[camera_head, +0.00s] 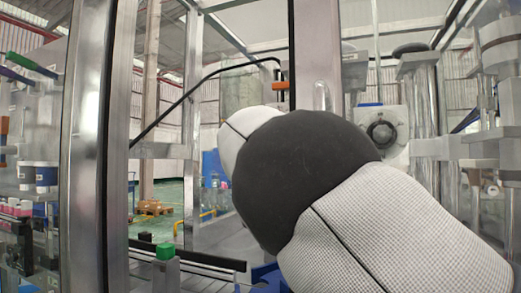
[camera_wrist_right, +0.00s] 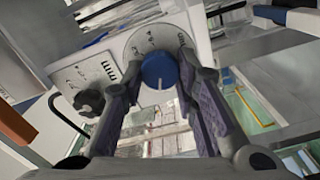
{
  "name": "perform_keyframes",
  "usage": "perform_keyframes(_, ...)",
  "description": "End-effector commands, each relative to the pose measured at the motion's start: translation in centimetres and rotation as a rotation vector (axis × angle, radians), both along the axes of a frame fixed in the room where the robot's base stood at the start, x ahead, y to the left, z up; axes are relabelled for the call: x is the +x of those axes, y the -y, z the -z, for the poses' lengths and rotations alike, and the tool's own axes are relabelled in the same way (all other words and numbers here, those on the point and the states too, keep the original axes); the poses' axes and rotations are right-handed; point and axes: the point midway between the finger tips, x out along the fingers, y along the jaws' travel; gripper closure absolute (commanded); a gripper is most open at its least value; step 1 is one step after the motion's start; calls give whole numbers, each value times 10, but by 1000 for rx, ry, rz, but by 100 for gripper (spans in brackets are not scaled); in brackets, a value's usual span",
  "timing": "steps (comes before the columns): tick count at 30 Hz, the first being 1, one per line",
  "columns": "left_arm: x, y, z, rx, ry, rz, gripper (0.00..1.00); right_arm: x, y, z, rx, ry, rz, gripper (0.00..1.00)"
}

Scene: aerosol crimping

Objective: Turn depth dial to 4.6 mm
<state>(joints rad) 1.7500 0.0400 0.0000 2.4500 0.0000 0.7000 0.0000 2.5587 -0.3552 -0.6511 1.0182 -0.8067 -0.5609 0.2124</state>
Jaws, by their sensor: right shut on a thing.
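The blue depth dial (camera_wrist_right: 158,71) sits on a white panel (camera_wrist_right: 78,73) in the right wrist view. A round scale plate with small dark marks surrounds it. A pale pointer line on the dial points roughly down in the picture; the scale numbers are too small to read. My right gripper (camera_wrist_right: 160,66) has its two fingers on either side of the dial and is shut on it. In the head view my own arm covers the middle, and the right gripper and blue dial are hidden. My left gripper is in neither view.
A black knob (camera_wrist_right: 89,102) is on the same panel, close beside my left-hand finger in the wrist view. In the head view, metal posts (camera_head: 88,130) stand at left, a round dark fitting (camera_head: 381,132) at right, and a green button (camera_head: 165,251) low in front.

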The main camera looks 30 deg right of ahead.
Motion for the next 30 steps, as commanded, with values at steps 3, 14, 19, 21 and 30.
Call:
perform_keyframes(3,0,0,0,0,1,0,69,-1,1,-1,-60,-67,2,100)
perform_keyframes(14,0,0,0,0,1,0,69,-1,1,-1,-193,-222,2,100)
perform_keyframes(19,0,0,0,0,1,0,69,-1,1,-1,-222,-256,2,100)
perform_keyframes(21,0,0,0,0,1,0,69,-1,1,-1,-229,-264,2,100)
perform_keyframes(30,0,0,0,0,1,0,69,-1,1,-1,-238,-274,3,100)
